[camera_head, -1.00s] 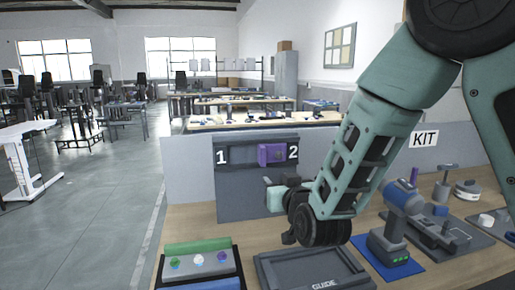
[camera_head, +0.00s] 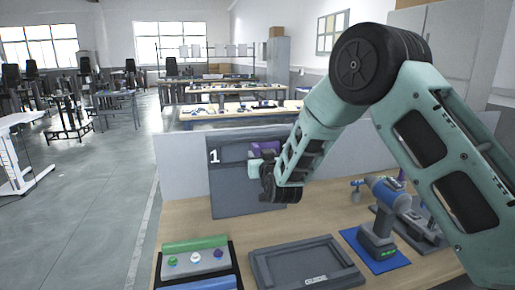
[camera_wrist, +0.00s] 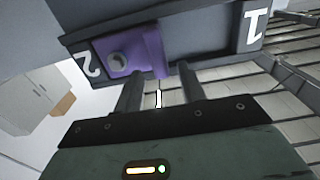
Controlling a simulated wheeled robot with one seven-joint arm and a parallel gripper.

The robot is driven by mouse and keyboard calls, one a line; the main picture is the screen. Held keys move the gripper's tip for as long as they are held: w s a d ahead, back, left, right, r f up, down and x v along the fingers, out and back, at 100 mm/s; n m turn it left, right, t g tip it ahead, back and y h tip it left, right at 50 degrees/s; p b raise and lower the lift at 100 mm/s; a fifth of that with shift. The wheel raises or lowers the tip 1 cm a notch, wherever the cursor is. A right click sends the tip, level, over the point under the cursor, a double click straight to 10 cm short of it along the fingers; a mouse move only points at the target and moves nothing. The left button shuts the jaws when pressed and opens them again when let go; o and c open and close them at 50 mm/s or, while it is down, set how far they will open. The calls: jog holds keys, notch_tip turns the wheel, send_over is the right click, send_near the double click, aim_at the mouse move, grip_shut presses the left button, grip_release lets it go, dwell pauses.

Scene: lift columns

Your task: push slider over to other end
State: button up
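The purple slider (camera_head: 264,147) sits on a dark upright panel (camera_head: 228,190), at the end away from the white "1". My gripper (camera_head: 257,163) is in front of the panel and hides the slider's lower part; my arm covers the "2". In the wrist view the slider (camera_wrist: 146,52) is beside the "2" (camera_wrist: 90,64), and the "1" (camera_wrist: 256,27) is at the far right. My gripper (camera_wrist: 160,80) is open there, its two fingers apart with the tips close to the slider's edge. I cannot tell whether they touch it.
On the wooden bench stand a tray marked GUIDE (camera_head: 305,265), a rack with coloured knobs (camera_head: 197,262) and a blue-grey drill (camera_head: 382,215) on a blue mat. The bench between panel and tray is clear.

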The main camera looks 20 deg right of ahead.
jog(key=shift+w+p, duration=0.3)
jog(key=shift+w, duration=1.1)
jog(key=shift+c, duration=0.3)
grip_shut()
jog(key=a+b, duration=0.4)
jog(key=a, duration=0.6)
jog(key=shift+a, duration=0.35)
jog(key=shift+s+r, duration=0.1)
jog(key=shift+o, duration=0.3)
grip_release()
jog(key=shift+a, duration=0.15)
